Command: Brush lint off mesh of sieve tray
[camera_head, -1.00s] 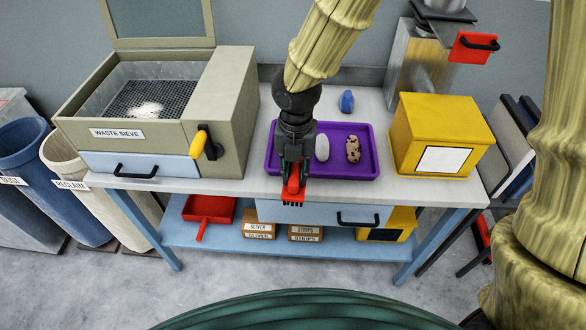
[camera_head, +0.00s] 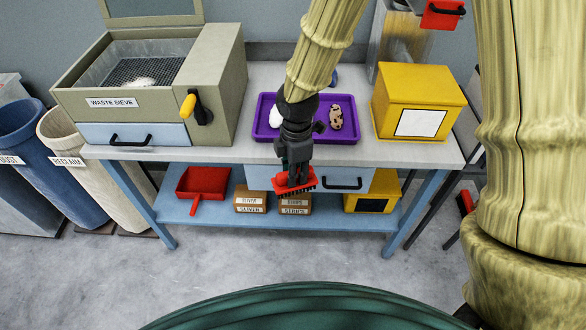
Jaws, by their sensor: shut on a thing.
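The waste sieve (camera_head: 216,75) is a beige box at the left of the table with its lid raised. Inside it lies a dark mesh tray (camera_head: 122,70) with a white clump of lint (camera_head: 141,82) on the mesh. My gripper (camera_head: 293,178) is shut on a red brush (camera_head: 296,185) with dark bristles pointing down. It holds the brush in front of the table's front edge, right of and lower than the sieve. The gripper hides part of the brush.
A purple tray (camera_head: 352,137) on the table holds a white lump and a speckled lump. A yellow box (camera_head: 421,88) stands to its right. A yellow-handled crank (camera_head: 188,105) juts from the sieve's front. Below are a red dustpan (camera_head: 203,183) and labelled boxes; bins stand left.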

